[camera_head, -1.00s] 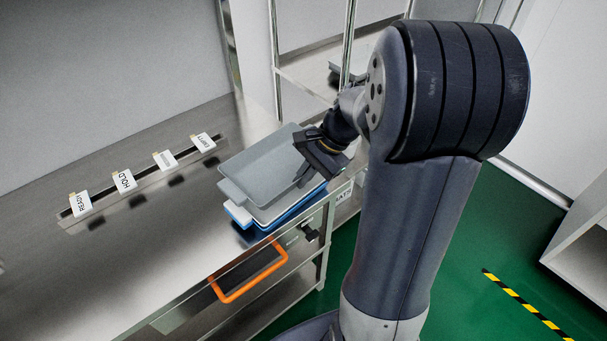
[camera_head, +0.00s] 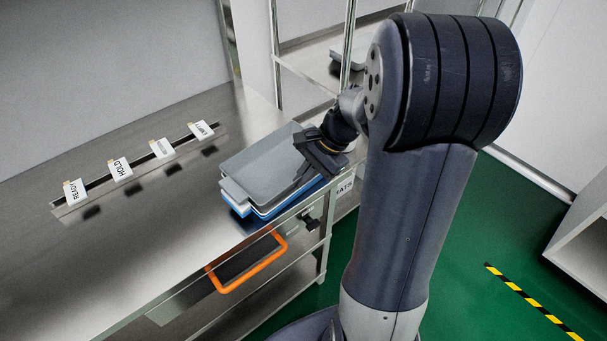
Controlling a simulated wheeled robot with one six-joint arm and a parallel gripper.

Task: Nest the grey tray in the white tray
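The grey tray (camera_head: 262,165) lies on top of the white tray (camera_head: 263,212), near the right end of the steel table. The white tray's rim shows below the grey tray's front edge, with a blue tray (camera_head: 238,207) under it. I cannot tell whether the grey tray is fully seated inside the white one. My gripper (camera_head: 314,162) is at the grey tray's right edge, pointing down over its rim. The fingertips are dark and partly hidden, so I cannot tell whether they are closed on the rim.
The steel table (camera_head: 130,255) is clear to the left of the trays. Small label signs (camera_head: 120,168) stand along a slot at the back. An orange handle (camera_head: 247,275) sticks out below the front edge. A wire-post shelf (camera_head: 300,70) stands behind.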

